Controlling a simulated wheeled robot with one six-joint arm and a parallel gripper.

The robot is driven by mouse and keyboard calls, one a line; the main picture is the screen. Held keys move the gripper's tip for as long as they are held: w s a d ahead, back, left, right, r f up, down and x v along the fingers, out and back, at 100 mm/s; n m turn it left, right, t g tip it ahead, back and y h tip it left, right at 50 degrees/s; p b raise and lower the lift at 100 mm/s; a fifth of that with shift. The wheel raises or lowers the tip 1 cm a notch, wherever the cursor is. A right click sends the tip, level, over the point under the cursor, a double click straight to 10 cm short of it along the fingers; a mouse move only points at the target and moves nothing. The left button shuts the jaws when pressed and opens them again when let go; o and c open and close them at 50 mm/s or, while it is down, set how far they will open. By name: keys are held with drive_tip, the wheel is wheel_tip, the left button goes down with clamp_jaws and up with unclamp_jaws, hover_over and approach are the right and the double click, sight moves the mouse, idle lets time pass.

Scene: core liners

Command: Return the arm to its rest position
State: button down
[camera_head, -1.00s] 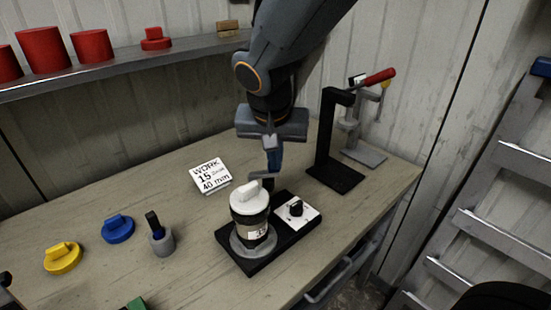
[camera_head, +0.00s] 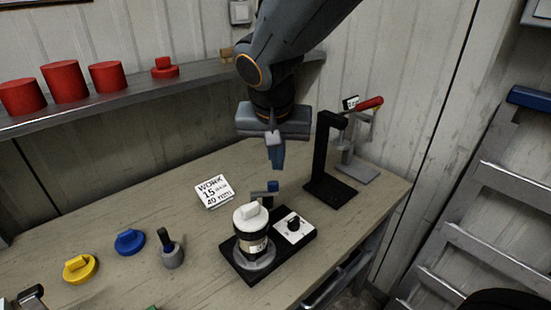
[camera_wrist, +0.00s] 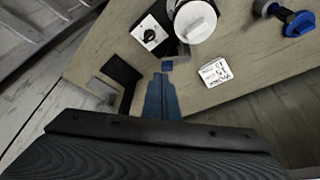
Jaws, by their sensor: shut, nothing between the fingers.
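My gripper (camera_head: 276,157) hangs below the arm, above the workbench, with its blue fingers together and nothing between them. Its fingers (camera_wrist: 162,97) also point over the bench in the wrist view. Below it, a jar with a white lid (camera_head: 251,216) stands on a black base (camera_head: 305,239), which carries a white dial panel (camera_head: 294,228). A small arm with a blue tip (camera_head: 272,187) shows just behind the jar. My gripper is clear of all of these.
A black stand (camera_head: 322,160) and a grey press with a red handle (camera_head: 368,104) stand right of my gripper. A shelf (camera_head: 130,95) with red cylinders runs behind at left. A work card (camera_head: 214,191), yellow cap (camera_head: 80,268), blue cap (camera_head: 130,242) and grey holder (camera_head: 172,256) are on the bench.

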drive_tip(key=s+d+f+g+b, duration=0.1)
drive_tip(key=s+d+f+b, duration=0.1)
drive_tip(key=d+f, duration=0.3)
drive_tip(key=s+d+f+n+g+b, duration=0.1)
drive_tip(key=s+d+f+b, duration=0.1)
drive_tip(key=d+f, duration=0.3)
drive_tip(key=s+d+f+n+g+y+b, duration=0.1)
drive_tip(key=s+d+f+b, duration=0.1)
drive_tip(key=d+f, duration=0.3)
wheel_tip(320, 180, down, 3)
drive_tip(key=shift+s+b, duration=0.3)
drive_tip(key=shift+b, duration=0.35)
drive_tip(key=shift+d, duration=0.1)
